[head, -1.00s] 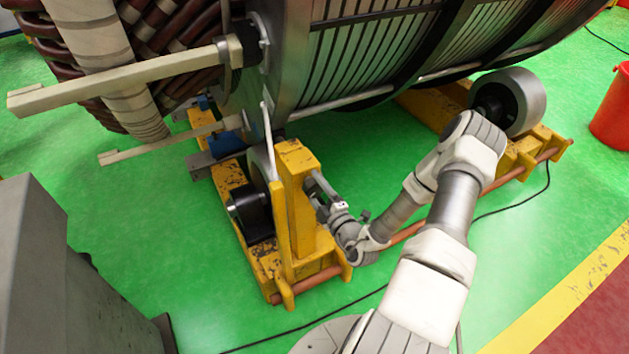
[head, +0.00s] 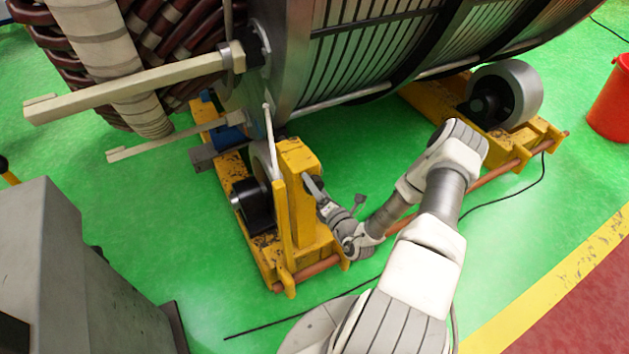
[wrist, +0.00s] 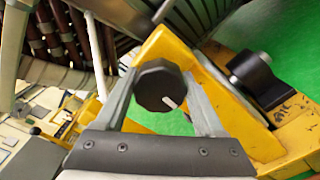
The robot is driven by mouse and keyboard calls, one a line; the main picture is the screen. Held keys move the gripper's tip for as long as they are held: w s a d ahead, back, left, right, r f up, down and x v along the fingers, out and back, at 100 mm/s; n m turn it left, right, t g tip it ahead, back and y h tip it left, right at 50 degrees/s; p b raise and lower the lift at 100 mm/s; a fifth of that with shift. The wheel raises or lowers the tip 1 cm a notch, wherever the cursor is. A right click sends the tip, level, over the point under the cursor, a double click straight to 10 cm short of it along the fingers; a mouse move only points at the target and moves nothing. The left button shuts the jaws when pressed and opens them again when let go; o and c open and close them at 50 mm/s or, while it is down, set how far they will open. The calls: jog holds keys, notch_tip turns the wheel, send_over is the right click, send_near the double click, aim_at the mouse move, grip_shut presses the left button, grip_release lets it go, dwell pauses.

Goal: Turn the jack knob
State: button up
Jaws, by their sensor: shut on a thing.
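The jack knob (wrist: 158,84) is black and many-sided, with a white mark on its lower right face. In the wrist view it sits between the two fingers of my gripper (wrist: 160,92), which is shut on it. The knob is on the side of a yellow post (wrist: 215,95). In the head view my gripper (head: 316,190) reaches the right face of the yellow post (head: 297,165), and the knob is too hidden to make out there.
The large slotted stator (head: 370,50) lies above on yellow roller stands, with a grey roller (head: 507,95) at the right. A pale bar (head: 140,82) juts left. A grey cabinet (head: 60,260) stands front left, a red bucket (head: 610,105) at right. A black cable crosses the green floor.

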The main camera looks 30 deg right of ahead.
jog(key=n+p, duration=0.1)
jog(key=n, duration=0.3)
jog(key=shift+r+n+p, duration=0.2)
jog(key=shift+n+p, duration=0.2)
jog(key=n+p, duration=0.1)
jog(key=n, duration=0.3)
jog(key=shift+a+n, duration=0.1)
jog(key=shift+n, duration=0.2)
jog(key=n+p, duration=0.1)
jog(key=n, duration=0.3)
jog(key=shift+p, duration=0.4)
jog(key=n+p, duration=0.1)
jog(key=n, duration=0.4)
jog(key=shift+a, duration=0.1)
jog(key=n+p, duration=0.1)
jog(key=n, duration=0.3)
jog(key=shift+f+n, duration=0.1)
jog(key=shift+n, duration=0.2)
jog(key=n, duration=0.4)
jog(key=shift+a+n, duration=0.1)
jog(key=shift+n, duration=0.2)
jog(key=n+p, duration=0.1)
jog(key=n, duration=0.3)
jog(key=shift+f, duration=0.15)
jog(key=n, duration=0.5)
jog(key=shift+n, duration=0.3)
